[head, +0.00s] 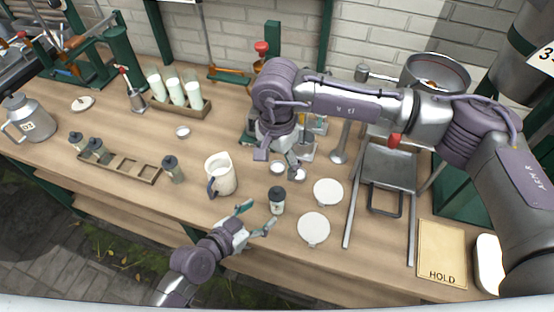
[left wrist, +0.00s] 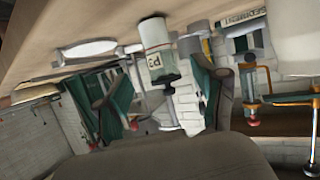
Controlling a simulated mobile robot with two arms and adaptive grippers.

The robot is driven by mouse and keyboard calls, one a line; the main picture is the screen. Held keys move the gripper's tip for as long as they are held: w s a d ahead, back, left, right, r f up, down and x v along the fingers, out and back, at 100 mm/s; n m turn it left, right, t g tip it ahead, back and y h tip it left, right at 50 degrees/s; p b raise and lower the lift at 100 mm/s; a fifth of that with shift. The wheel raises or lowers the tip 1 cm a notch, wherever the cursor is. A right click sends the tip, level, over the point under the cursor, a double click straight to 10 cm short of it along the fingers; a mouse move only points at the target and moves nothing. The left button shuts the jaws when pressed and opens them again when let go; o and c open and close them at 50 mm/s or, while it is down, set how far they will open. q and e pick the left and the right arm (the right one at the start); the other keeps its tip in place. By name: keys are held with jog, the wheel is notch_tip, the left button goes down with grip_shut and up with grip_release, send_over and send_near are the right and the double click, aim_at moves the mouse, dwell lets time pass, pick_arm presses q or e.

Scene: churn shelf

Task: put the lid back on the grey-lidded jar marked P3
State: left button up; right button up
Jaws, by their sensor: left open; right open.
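A small white jar with a dark grey top (head: 277,204) stands upright on the table. In the left wrist view the jar (left wrist: 155,34) appears upside down, with an inverted label that reads as P3; a dark grey cap with a small knob appears seated on it. My left gripper (head: 257,215) is open, low over the table just left of the jar, with the jar beyond its fingertips. My right gripper (head: 279,160) is open, behind the jar, close to two small pale discs (head: 276,167) on the table. I cannot tell whether it touches them.
A white pitcher (head: 222,177) stands left of the jar. Two larger white discs (head: 313,228) lie to its right. A wooden rack (head: 119,166) with grey-topped jars is at left, another such jar (head: 173,170) beside it. A metal stand (head: 386,165) and HOLD board (head: 441,255) are right.

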pick_arm(q)
jog(key=shift+v, duration=1.95)
